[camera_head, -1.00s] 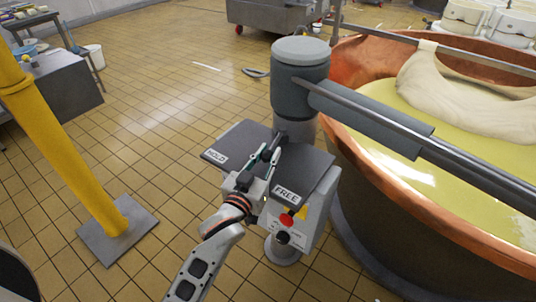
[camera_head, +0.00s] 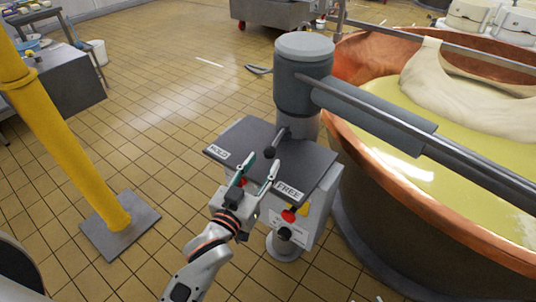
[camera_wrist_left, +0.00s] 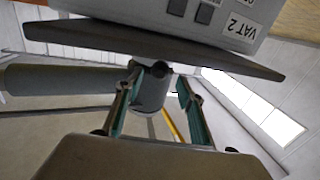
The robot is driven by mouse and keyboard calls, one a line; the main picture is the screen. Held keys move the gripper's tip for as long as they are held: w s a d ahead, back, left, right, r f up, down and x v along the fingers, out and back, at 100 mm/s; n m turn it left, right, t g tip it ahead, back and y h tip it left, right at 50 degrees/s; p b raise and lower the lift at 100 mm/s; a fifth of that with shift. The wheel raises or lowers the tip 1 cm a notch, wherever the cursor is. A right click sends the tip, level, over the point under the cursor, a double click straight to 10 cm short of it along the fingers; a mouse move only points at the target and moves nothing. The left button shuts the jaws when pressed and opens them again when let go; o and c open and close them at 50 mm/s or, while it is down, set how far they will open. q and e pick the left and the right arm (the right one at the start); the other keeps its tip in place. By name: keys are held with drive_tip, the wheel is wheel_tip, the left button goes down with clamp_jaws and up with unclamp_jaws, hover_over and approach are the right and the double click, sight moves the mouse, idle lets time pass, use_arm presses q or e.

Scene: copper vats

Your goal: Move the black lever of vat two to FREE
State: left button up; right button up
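The black lever (camera_head: 275,143) of vat two sits on the dark plate (camera_head: 310,158) of the grey control stand. Its knob end points to the plate's front edge, about midway between the HOLD label (camera_head: 217,153) and the FREE label (camera_head: 289,190). My left gripper (camera_head: 261,160) is open and empty, its fingers spread in front of the lever, apart from it. In the left wrist view, the lever's dark knob (camera_wrist_left: 161,69) shows between the open fingers (camera_wrist_left: 157,90), beyond their tips, and the VAT 2 label (camera_wrist_left: 244,27) is upside down. Only unclear small tips, perhaps my right gripper, show at the head view's bottom edge.
A red button (camera_head: 288,215) and a black knob (camera_head: 285,234) are on the stand's front below FREE. The copper vat (camera_head: 345,150) with yellow liquid stands to the right, with a grey arm (camera_head: 380,115) over it. A yellow post (camera_head: 75,150) stands left. The floor between is clear.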

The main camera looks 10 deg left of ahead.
use_arm(q)
drive_tip(key=s, duration=0.3)
drive_tip(key=s+a, duration=0.1)
drive_tip(key=s, duration=0.1)
drive_tip(key=shift+s, duration=0.35)
